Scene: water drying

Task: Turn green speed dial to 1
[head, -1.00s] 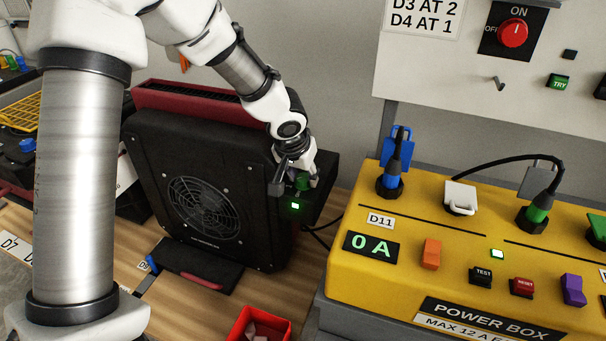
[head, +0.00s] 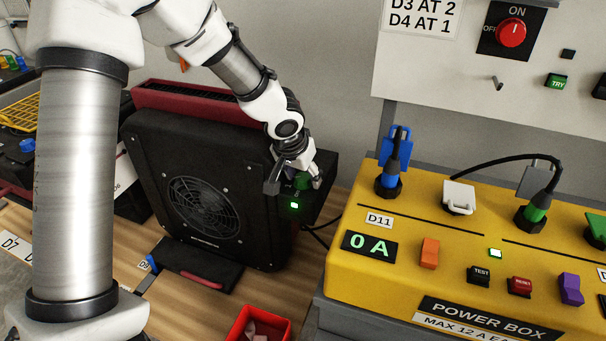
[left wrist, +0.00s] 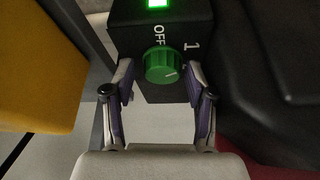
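The green speed dial (left wrist: 162,64) is on a black control box (left wrist: 140,17) at the side of the black fan unit. It also shows in the head view (head: 302,181), partly hidden by the gripper. In the left wrist view its light mark points to the lower right, away from OFF above and the 1 at upper right. A label below the 1 is mostly hidden by a finger. My left gripper (left wrist: 160,73) is open, with one fingertip on each side of the dial. There seems to be a gap on both sides. My right gripper is not in view.
A green lamp (head: 294,205) is lit on the control box. The black fan (head: 205,208) with a red top stands left of the gripper. A yellow power box (head: 338,277) reading 0 A stands to the right. A red bin (head: 243,322) is in front.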

